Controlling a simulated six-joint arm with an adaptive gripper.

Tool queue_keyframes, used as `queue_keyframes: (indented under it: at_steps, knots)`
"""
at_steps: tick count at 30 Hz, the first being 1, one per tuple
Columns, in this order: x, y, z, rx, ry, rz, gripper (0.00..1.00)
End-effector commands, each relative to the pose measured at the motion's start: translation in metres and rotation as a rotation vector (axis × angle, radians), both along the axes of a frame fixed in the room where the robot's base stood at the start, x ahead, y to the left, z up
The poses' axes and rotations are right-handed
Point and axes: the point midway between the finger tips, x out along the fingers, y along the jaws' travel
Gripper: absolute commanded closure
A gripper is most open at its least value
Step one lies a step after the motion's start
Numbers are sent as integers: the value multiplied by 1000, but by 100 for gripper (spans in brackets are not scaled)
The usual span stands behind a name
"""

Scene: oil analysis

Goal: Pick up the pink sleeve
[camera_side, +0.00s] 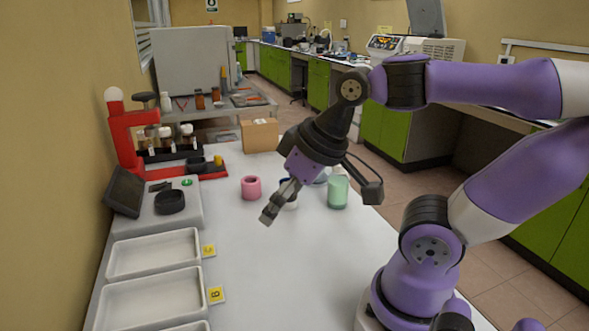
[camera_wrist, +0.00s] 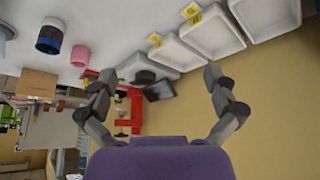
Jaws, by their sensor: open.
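The pink sleeve (camera_side: 251,191) is a short ring standing upright on the white bench, in the middle of the side view. It also shows in the wrist view (camera_wrist: 80,56), in the upper left. My gripper (camera_side: 270,213) is above the bench, tilted down to the left, just right of and nearer the camera than the sleeve in the side view. In the wrist view my gripper (camera_wrist: 161,74) has its two fingers wide apart with nothing between them. The sleeve lies outside the fingers, to the left.
A blue-and-white container (camera_wrist: 50,37) stands beside the sleeve; my gripper partly hides it in the side view. A green bottle (camera_side: 337,192) stands to the right. White trays (camera_side: 150,298), a scale (camera_side: 170,202) and a red stand (camera_side: 121,136) line the left. The front bench is clear.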

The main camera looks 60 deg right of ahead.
Motion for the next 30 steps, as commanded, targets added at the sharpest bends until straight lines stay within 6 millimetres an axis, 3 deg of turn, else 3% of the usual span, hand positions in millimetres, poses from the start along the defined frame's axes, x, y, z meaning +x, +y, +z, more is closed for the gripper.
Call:
queue_keyframes:
  at_steps: [22,26,30]
  knots:
    - [2,-1,1,-1,1,-5,5]
    - [22,-11,9,-1,13,-46,5]
    - [68,-42,17,-1,36,-139,5]
